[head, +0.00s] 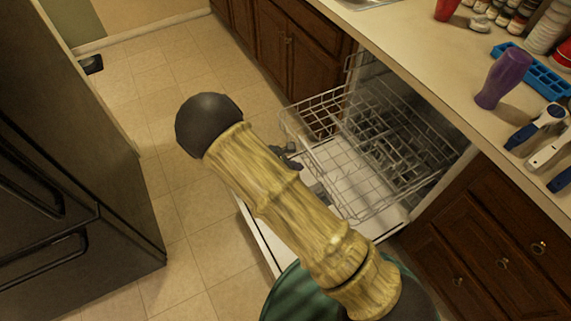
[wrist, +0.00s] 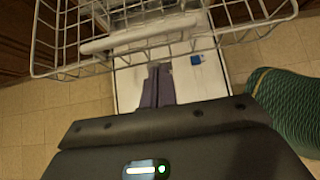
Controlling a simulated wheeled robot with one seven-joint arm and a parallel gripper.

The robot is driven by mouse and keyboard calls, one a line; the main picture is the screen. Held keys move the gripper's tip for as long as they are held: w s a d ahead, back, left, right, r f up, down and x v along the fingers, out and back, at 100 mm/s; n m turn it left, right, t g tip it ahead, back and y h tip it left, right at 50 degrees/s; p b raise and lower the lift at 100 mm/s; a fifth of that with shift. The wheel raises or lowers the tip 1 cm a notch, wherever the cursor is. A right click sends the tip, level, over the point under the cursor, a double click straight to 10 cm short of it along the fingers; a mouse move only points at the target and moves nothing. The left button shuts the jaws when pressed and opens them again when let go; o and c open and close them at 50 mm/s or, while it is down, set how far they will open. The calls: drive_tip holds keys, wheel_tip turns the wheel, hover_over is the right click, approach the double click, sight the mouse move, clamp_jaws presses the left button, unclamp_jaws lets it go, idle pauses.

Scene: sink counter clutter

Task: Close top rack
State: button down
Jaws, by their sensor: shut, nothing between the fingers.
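The top rack (head: 335,150) is a white wire basket, pulled out of the open dishwasher over its lowered door (head: 262,238). Its wire edge also crosses the top of the wrist view (wrist: 180,47). My gripper (head: 292,158) is at the rack's outer left side in the head view, partly hidden behind my arm. In the wrist view my gripper (wrist: 158,72) shows its dark fingers together and empty, just below the rack's edge in the picture. I cannot tell whether they touch the wire. The rack looks empty.
The counter (head: 420,60) above holds a purple bottle (head: 503,77), a blue tray (head: 535,72) and several containers. Wooden cabinets (head: 490,240) flank the dishwasher. A dark fridge (head: 70,170) stands at left. The tiled floor (head: 160,110) between is clear.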

drive_tip(key=w+d, duration=0.2)
drive_tip(key=d, duration=0.1)
drive_tip(key=shift+w+d, duration=0.1)
drive_tip(key=shift+d, duration=0.05)
